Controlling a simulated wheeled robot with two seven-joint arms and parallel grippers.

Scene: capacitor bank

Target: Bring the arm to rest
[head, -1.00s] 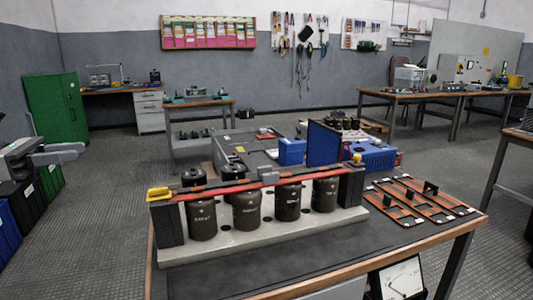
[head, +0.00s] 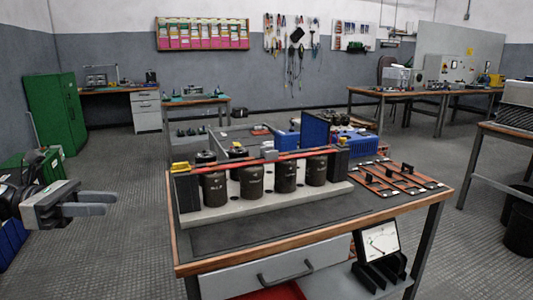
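My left gripper (head: 100,204) is at the left edge in the head view, over the floor and well apart from the workbench. Its two fingers point right and nothing shows between them. They overlap from this angle, so their gap is unclear. My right gripper is out of view. The capacitor bank (head: 265,204) stands on the workbench (head: 290,236), with several dark upright cans on a pale base. A red bar (head: 240,161) runs along their tops between dark end posts.
Orange-and-black frames (head: 400,181) lie on the bench's right side. A meter (head: 380,242) stands below the front edge at right, beside a drawer (head: 275,276). A green cabinet (head: 52,113) stands at back left. Floor between gripper and bench is clear.

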